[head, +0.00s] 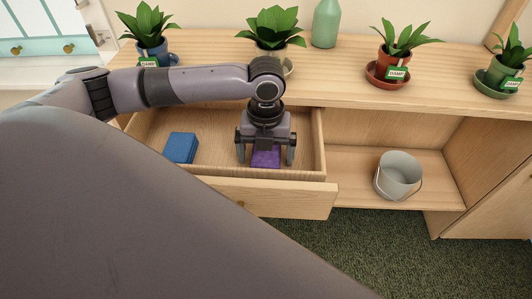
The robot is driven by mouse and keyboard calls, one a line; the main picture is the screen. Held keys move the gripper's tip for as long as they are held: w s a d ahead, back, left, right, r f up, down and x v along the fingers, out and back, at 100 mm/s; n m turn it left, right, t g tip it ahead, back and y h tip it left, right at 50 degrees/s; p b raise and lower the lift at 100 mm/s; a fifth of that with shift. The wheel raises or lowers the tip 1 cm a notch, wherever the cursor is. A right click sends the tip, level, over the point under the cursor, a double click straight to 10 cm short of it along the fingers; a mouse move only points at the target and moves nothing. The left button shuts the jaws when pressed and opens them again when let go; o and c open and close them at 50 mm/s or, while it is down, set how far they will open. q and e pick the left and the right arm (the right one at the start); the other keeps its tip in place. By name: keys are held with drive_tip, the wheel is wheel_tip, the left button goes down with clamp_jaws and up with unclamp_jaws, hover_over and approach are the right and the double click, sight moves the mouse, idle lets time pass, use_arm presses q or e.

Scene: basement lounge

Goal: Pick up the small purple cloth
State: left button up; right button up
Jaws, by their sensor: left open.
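The small purple cloth (265,158) lies in the right part of an open drawer (270,190) in the wooden cabinet. My left gripper (265,161) points down over the cloth, its two fingers apart on either side of it. The gripper body hides the cloth's far part. I cannot tell whether the fingers touch the drawer floor. A folded blue cloth (180,147) lies in the left part of the same drawer, clear of the gripper. My right gripper is not in view.
Several potted plants with small signs, one a red pot (388,73), and a green bottle (326,24) stand on the cabinet top (330,75), behind my left arm. A grey bucket (396,176) sits on the open shelf right of the drawer. Green carpet (400,260) lies below.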

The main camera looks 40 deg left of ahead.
sight(266, 153)
use_arm(q)
drive_tip(key=c, duration=1.1)
drive_tip(key=shift+o, duration=0.2)
wheel_tip(266, 153, up, 20)
drive_tip(key=p, duration=0.4)
drive_tip(key=shift+p, duration=0.3)
drive_tip(key=shift+o, duration=1.1)
drive_tip(key=shift+c, duration=0.5)
drive_tip(key=shift+d, duration=0.1)
